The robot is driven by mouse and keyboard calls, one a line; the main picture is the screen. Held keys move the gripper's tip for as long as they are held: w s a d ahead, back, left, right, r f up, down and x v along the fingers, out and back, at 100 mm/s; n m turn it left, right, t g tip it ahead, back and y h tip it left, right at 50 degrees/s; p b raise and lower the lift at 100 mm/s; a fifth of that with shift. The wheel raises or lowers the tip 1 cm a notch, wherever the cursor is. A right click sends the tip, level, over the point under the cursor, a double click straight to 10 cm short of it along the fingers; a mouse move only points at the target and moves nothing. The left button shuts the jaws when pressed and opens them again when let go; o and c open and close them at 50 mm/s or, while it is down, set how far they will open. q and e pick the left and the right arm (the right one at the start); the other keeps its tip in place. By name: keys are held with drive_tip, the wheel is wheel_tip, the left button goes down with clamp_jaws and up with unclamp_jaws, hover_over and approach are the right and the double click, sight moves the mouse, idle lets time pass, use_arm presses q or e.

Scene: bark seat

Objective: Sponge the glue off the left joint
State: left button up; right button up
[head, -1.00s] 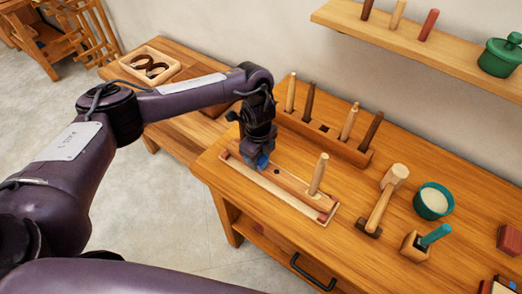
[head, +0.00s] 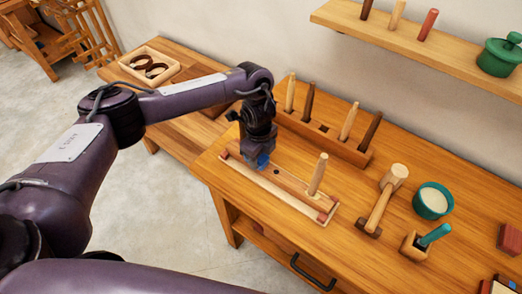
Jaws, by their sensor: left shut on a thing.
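My left gripper (head: 259,163) points down over the left end of a wooden seat piece on the workbench (head: 330,252). It is shut on a blue sponge (head: 263,160), of which only a small part shows between the fingers. The wooden piece (head: 290,187) lies in a pale tray or board (head: 248,171). A light peg (head: 318,174) stands upright near its right end, and a dark hole (head: 276,171) shows near its middle. The left joint and any glue there are hidden behind the gripper. I cannot tell whether the sponge touches the wood. My right gripper is not in view.
A rack (head: 335,145) with several upright pegs stands behind the piece. A mallet (head: 380,203), a green bowl (head: 433,200) and a wooden block with a teal-handled tool (head: 420,243) stand to the right. A wall shelf (head: 400,38) hangs above the back.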

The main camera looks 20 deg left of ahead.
use_arm(q)
drive_tip(key=shift+s+f, duration=0.1)
drive_tip(key=shift+s, duration=0.25)
wheel_tip(320, 180, up, 6)
drive_tip(key=p, duration=0.5)
drive_tip(key=shift+a, duration=0.1)
idle(0.3)
